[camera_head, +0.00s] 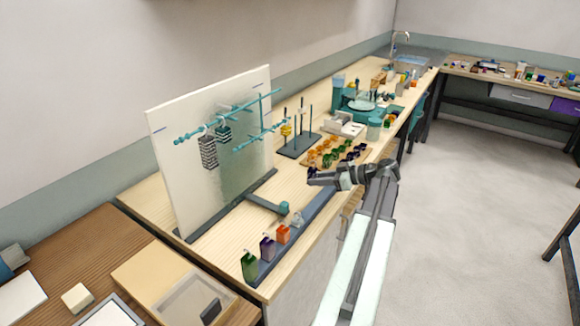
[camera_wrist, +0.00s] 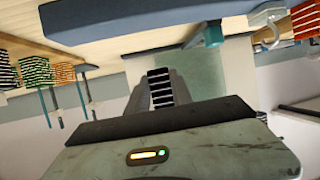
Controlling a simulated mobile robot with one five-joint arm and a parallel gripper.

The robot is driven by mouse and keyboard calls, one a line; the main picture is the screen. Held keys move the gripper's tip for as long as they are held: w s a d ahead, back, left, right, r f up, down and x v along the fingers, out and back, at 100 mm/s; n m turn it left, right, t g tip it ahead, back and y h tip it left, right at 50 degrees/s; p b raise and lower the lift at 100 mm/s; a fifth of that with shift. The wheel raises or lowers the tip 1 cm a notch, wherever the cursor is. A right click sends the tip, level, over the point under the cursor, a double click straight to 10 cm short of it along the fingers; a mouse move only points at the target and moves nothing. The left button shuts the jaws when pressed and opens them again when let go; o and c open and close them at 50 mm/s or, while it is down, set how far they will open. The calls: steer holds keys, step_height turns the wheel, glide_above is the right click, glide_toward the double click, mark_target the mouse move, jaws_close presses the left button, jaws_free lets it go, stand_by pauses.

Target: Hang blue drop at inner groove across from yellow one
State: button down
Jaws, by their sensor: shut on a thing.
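My gripper (camera_wrist: 161,88) is shut on a small dark block with pale stripes (camera_wrist: 160,84) in the wrist view. It looks nearly black, so I cannot confirm that it is the blue drop. In the head view my gripper (camera_head: 313,178) is over the bench's front edge, right of the rod rack and apart from it. The teal rods (camera_head: 212,125) stand out from a pale board. A black-and-white striped drop (camera_head: 208,152) and a smaller dark teal one (camera_head: 222,133) hang there. A yellow piece (camera_head: 286,130) shows at the front rod's right end; whether it hangs there is unclear.
Green (camera_head: 249,267), purple (camera_head: 268,248) and orange (camera_head: 283,233) drops stand on a dark strip along the bench's front edge. A board with several coloured pieces (camera_head: 340,152) and a stand with upright posts (camera_head: 300,142) are behind my gripper.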

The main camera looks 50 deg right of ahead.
steer(key=w+a+r+p, duration=0.2)
steer(key=a+r+p, duration=0.9)
steer(key=a, duration=0.1)
steer(key=w+a, duration=0.1)
steer(key=w, duration=1)
steer(key=shift+w, duration=0.35)
steer(key=shift+f, duration=0.1)
steer(key=shift+f+b, duration=0.45)
steer(key=shift+b, duration=0.3)
